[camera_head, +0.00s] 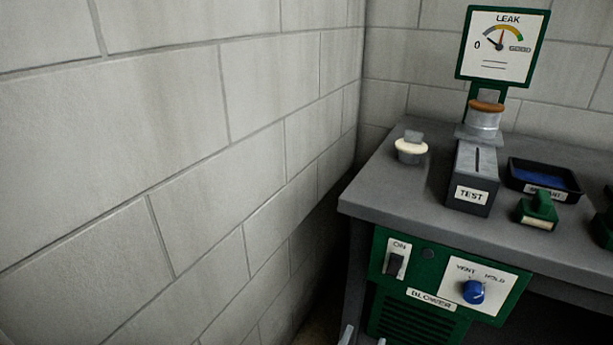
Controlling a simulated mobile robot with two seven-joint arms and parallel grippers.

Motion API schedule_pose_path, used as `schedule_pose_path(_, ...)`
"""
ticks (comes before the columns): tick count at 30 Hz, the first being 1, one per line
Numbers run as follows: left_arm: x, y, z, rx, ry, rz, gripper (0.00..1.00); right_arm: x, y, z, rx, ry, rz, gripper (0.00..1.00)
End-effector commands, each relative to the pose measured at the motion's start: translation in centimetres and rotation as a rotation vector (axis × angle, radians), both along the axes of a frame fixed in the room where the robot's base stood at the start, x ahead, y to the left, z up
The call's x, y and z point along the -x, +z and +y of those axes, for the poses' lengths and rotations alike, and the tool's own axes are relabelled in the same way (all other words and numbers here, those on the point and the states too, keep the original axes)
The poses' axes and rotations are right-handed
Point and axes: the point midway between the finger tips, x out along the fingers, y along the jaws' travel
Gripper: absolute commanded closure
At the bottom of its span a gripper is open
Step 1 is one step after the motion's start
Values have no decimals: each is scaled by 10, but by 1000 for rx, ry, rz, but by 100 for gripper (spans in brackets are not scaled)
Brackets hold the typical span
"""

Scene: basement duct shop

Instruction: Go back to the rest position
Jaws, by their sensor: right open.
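Only the tips of my right gripper (363,338) show, at the bottom edge in front of the bench's left leg. The two pale fingertips stand apart with nothing visible between them. The rest of that gripper is below the picture. My left gripper is out of the picture. The grey bench (395,193) stands at the right, above and beyond the fingertips. The green blower panel (430,285) under it has an ON switch (396,262) and a blue VENT/HOLD knob (473,291).
A block wall (150,130) fills the left. On the bench are a white-rimmed plug (411,150), a TEST stand (473,177) with a metal cylinder (485,121), a dark tray (557,191) holding blue material, and a green-handled brush (539,209). A LEAK gauge (503,47) rises behind.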

Motion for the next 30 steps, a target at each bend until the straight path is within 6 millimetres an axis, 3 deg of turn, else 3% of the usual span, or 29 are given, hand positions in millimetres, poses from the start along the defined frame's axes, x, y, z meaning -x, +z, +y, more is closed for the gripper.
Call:
schedule_pose_path(5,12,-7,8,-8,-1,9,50,-7,-37,16,41,234,84,38)
schedule_pose_path(8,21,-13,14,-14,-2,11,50,-1,-83,27,44,418,218,38)
schedule_pose_path(11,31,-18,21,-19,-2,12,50,21,-138,29,21,566,406,38)
schedule_pose_path(15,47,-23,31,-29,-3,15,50,79,-219,10,-45,685,739,38)
schedule_pose_path(18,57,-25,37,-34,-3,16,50,133,-266,-18,-99,694,986,38)
schedule_pose_path(21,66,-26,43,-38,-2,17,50,186,-296,-49,-145,658,1202,38)
schedule_pose_path(25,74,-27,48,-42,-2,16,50,240,-315,-83,-184,586,1402,38)
schedule_pose_path(30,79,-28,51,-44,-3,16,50,273,-322,-105,-206,524,1521,38)
